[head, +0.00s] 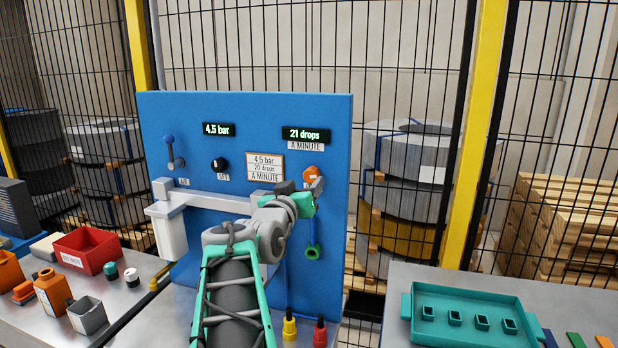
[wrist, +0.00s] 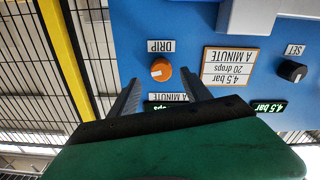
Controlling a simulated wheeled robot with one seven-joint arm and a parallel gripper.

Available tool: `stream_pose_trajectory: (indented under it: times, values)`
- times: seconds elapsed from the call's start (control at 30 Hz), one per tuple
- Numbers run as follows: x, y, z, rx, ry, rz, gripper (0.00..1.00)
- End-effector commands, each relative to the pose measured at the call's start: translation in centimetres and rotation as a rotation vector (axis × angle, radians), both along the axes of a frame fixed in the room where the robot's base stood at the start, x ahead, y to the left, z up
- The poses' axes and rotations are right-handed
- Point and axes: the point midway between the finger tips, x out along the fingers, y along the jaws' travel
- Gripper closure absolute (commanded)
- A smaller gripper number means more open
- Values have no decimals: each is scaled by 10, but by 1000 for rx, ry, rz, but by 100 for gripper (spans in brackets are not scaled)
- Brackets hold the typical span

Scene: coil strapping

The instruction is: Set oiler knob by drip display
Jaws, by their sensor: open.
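The orange drip knob (head: 310,174) is on the blue panel (head: 240,110), under the drip display (head: 306,134), which reads 21 drops. The wrist view is upside down and shows the orange knob (wrist: 161,70) with a white mark, beside the DRIP label (wrist: 160,46). My gripper (wrist: 163,76) is open, its two fingertips on either side of the knob with gaps visible. I cannot tell how deep they reach around it. In the head view my gripper (head: 312,188) partly covers the knob. A placard (head: 265,167) reads 4.5 bar, 20 drops a minute.
The pressure display (head: 218,129) reads 4.5 bar, with a black SET knob (head: 219,164) below it. A blue-balled lever (head: 173,152) is at left. A grey bracket (head: 205,199) juts from the panel below. A teal tray (head: 470,305) stands at right, a red bin (head: 87,250) at left.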

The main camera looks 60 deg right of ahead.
Motion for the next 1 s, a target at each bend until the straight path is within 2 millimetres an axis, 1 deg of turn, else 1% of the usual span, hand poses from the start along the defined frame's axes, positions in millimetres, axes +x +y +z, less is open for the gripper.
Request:
stream_pose_trajectory:
  times: [0.03,0.1,0.23,0.33,0.57,1.0]
  values:
    - [1,-11,3,3,3,-2,44]
    - [4,-25,2,5,3,-1,44]
    - [8,-43,1,4,2,2,44]
    - [9,-50,0,3,0,2,44]
    - [10,-50,-1,3,0,4,44]
    - [10,-50,-1,3,0,5,80]
